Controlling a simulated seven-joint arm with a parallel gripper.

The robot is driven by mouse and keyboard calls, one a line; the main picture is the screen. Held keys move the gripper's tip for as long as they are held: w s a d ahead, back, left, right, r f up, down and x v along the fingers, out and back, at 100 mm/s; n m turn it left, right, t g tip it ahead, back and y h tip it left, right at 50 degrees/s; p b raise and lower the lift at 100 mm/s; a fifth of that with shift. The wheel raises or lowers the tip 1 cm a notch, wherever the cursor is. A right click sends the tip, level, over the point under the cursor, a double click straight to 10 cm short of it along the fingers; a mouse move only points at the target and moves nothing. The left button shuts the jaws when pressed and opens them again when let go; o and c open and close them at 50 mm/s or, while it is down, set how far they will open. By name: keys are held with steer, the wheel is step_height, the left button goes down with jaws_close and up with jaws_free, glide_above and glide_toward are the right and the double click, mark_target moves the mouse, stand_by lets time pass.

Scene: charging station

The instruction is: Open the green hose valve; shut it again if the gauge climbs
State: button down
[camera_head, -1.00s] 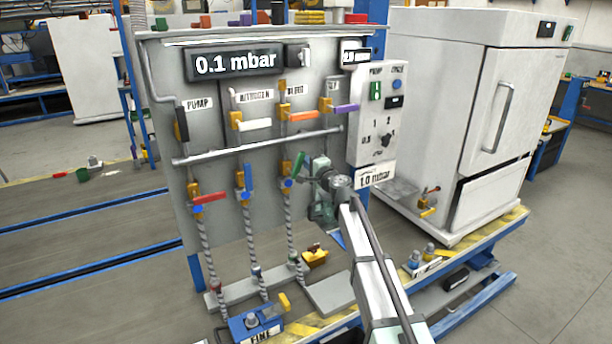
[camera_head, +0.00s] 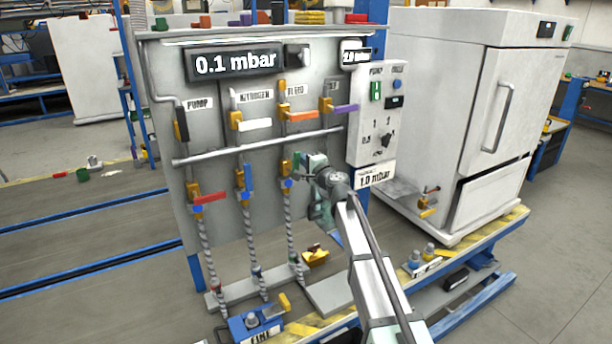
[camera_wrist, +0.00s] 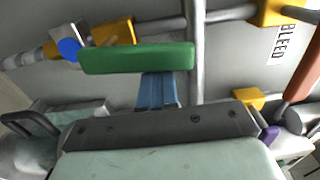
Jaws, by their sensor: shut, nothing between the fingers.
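The green hose valve handle (camera_wrist: 137,58) shows in the wrist view as a bar lying roughly along its hose line, beside a blue cap (camera_wrist: 69,48) and yellow fittings. My gripper (camera_wrist: 158,88) is shut and empty, its blue fingertips right at the handle's lower edge. I cannot tell whether they touch it. In the head view my gripper's wrist (camera_head: 322,175) is in front of the panel and hides most of the green handle. The big gauge display (camera_head: 236,63) reads 0.1 mbar.
Red (camera_head: 209,198) and blue (camera_head: 248,177) hose valve handles sit to the left. A horizontal grey rail (camera_head: 255,147) runs above them, with white, orange and purple handles higher up. A switch box (camera_head: 376,115) stands close on the right.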

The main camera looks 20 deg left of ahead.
steer(key=shift+s+a+r, duration=0.1)
steer(key=shift+s+a, duration=0.05)
stand_by(0.4)
steer(key=shift+w+d+f, duration=0.45)
steer(key=shift+d, duration=0.05)
steer(key=v, duration=1)
stand_by(0.5)
steer(key=shift+a, duration=0.1)
